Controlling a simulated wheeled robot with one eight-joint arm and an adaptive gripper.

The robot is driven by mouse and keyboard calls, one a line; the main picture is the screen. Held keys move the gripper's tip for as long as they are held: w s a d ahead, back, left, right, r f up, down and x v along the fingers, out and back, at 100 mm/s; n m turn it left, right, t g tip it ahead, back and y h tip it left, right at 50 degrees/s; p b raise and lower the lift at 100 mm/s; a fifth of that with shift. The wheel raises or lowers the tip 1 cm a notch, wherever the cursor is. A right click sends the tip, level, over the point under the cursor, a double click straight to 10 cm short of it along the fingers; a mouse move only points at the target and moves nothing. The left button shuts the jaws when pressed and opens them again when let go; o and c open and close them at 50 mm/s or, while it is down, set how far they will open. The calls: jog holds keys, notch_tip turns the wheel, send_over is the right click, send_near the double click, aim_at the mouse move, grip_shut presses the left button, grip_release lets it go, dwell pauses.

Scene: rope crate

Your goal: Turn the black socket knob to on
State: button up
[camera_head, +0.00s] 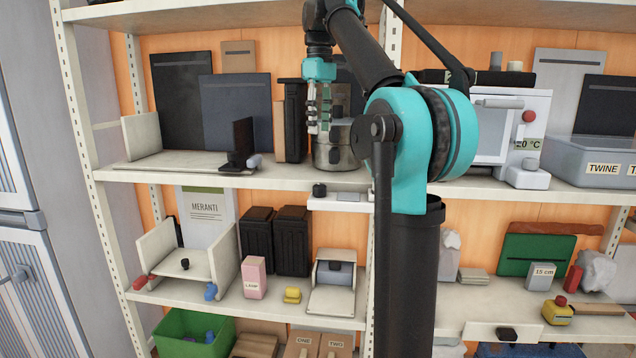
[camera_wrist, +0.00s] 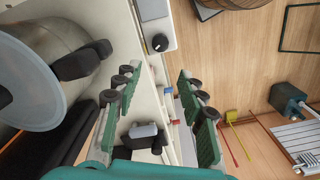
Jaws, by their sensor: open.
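The black socket knob (camera_head: 319,190) sits on a white socket panel (camera_head: 345,205) at the front edge of the upper shelf, below the steel pot. In the wrist view the round black knob (camera_wrist: 159,42) shows with a small pale mark on its face, on the white panel (camera_wrist: 152,10). Which setting the mark points to cannot be read. My gripper (camera_head: 318,128) hangs above the shelf, in front of the pot and above the knob, apart from it. It is open and empty; its green fingers (camera_wrist: 158,92) stand well apart in the wrist view.
The steel pot (camera_head: 335,152) stands close to my gripper and fills the left of the wrist view (camera_wrist: 40,70). A black stand with a grey piece (camera_head: 240,150) is to the left on the shelf. A white machine (camera_head: 512,125) stands right. Space in front of the shelf looks free.

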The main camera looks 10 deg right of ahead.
aim_at(320, 185)
notch_tip(320, 185, down, 17)
dwell(0.5)
jog(key=shift+c, duration=0.3)
jog(key=c, duration=0.8)
jog(key=shift+c, duration=0.2)
jog(key=shift+m, duration=0.4)
jog(key=m, duration=0.5)
jog(key=shift+m, duration=0.3)
jog(key=m, duration=0.5)
jog(key=shift+m, duration=0.4)
